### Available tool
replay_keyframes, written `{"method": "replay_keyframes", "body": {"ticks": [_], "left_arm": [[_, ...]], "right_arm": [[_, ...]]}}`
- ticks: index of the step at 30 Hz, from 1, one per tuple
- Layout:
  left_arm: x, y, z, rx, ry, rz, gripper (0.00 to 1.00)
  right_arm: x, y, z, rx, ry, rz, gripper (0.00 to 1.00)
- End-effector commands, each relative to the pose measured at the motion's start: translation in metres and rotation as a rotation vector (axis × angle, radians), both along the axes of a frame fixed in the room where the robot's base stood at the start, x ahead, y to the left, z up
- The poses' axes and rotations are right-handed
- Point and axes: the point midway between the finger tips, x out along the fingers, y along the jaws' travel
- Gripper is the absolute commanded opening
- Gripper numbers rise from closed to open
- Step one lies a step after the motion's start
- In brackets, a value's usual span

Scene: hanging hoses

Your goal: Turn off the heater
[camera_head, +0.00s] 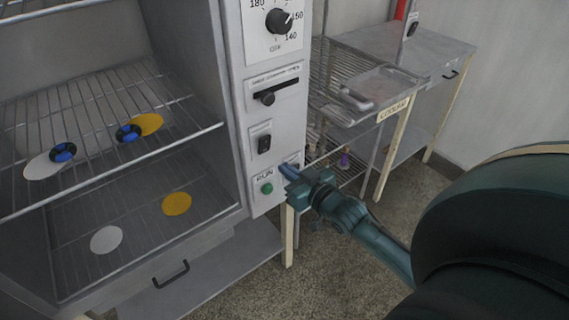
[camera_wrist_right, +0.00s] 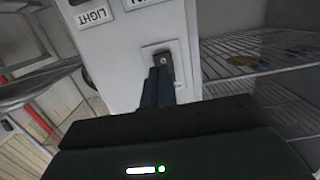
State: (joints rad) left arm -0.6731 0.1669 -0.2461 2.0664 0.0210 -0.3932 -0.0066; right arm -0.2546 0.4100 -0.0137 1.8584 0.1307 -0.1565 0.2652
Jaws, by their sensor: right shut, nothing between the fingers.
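The heater is a tall grey cabinet (camera_head: 233,100) with an open front and a control panel on its right side. A black rocker switch (camera_head: 264,143) sits on a pale plate on the panel, above a RUN label and a green button (camera_head: 267,188). My right gripper (camera_head: 287,170) is shut and empty, its tips in front of the panel, low and right of the rocker switch. In the right wrist view the view is inverted; the fingers (camera_wrist_right: 156,78) reach up close to the switch (camera_wrist_right: 165,59). I cannot tell whether they touch it. My left gripper is not in view.
Wire shelves hold yellow discs (camera_head: 176,204), white discs (camera_head: 106,239) and blue-black rings (camera_head: 62,152). A metal table marked COOLING (camera_head: 394,108) stands to the right.

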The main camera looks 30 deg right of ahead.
Motion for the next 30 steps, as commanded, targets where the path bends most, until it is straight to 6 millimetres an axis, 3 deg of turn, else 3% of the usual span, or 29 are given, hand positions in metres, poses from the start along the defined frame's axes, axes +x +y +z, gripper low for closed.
{"method": "replay_keyframes", "body": {"ticks": [1, 6, 12, 26, 30], "left_arm": [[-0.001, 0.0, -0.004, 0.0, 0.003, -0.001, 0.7], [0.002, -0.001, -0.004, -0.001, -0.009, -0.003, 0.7], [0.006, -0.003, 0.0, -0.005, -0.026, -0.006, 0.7], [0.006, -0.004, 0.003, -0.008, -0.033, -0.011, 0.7], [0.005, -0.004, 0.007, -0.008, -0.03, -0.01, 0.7]], "right_arm": [[-0.014, -0.001, -0.007, 0.0, 0.005, 0.0, 0.0], [-0.049, -0.004, -0.014, 0.001, 0.005, 0.0, 0.0], [-0.074, -0.006, -0.018, 0.001, 0.003, 0.0, 0.0], [-0.081, -0.006, -0.019, 0.0, 0.002, 0.0, 0.0], [-0.092, 0.015, -0.036, -0.001, 0.07, 0.015, 0.0]]}}
